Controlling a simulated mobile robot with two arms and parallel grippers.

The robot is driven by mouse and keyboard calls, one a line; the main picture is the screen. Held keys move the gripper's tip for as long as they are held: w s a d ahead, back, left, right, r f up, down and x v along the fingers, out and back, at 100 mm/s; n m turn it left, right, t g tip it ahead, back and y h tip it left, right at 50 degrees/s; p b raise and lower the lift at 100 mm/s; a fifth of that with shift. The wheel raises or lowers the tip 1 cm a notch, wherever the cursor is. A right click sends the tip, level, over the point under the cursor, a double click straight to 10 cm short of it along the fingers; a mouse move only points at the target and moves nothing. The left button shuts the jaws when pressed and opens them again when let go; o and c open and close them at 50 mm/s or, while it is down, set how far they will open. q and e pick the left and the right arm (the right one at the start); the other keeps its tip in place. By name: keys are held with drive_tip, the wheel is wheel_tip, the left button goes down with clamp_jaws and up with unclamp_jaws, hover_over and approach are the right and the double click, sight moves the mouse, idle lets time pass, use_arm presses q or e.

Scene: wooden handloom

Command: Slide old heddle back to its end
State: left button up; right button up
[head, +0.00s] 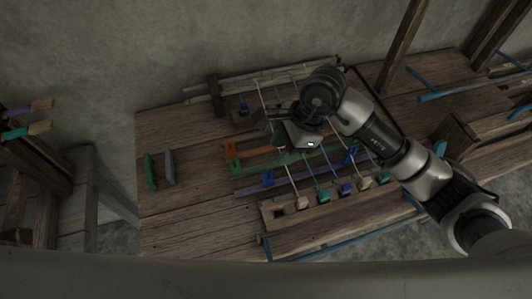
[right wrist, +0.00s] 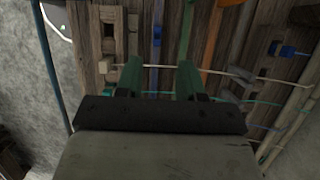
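Long heddle bars lie across the loom bed: an orange one (head: 262,150), a green one (head: 244,169) and a blue one (head: 247,194). I cannot tell which is the old heddle. My right gripper (head: 272,124) is above the bars at the loom's middle and hides part of them. In the right wrist view its two green-looking fingertips (right wrist: 158,80) are apart, with the blue bar (right wrist: 157,45) showing beyond the gap. The green bar (right wrist: 187,35) runs up beyond the right fingertip, and the orange bar (right wrist: 210,35) is further right. Contact cannot be told. My left gripper is out of view.
Strings cross the bars to several coloured weights near a wooden block (head: 273,206) at the front. Green (head: 151,171) and grey (head: 169,167) pieces lie on the left boards. Brushes (head: 40,127) are at far left. The left tabletop (head: 195,205) has free room.

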sight(269, 171)
drive_tip(key=x, duration=0.3)
drive_tip(key=p+x, duration=0.1)
drive_tip(key=x, duration=0.1)
drive_tip(key=shift+s+a+f, duration=0.1)
drive_tip(key=shift+s+f, duration=0.05)
drive_tip(key=shift+s, duration=0.3)
drive_tip(key=x, duration=0.4)
drive_tip(key=shift+w+f+p, duration=0.15)
drive_tip(key=shift+f+p, duration=0.15)
drive_tip(key=shift+a+f, duration=0.1)
drive_tip(key=shift+f, duration=0.15)
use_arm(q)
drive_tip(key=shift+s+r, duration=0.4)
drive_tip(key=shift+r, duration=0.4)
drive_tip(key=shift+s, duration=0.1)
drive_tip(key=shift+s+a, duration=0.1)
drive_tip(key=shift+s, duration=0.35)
use_arm(e)
clamp_jaws()
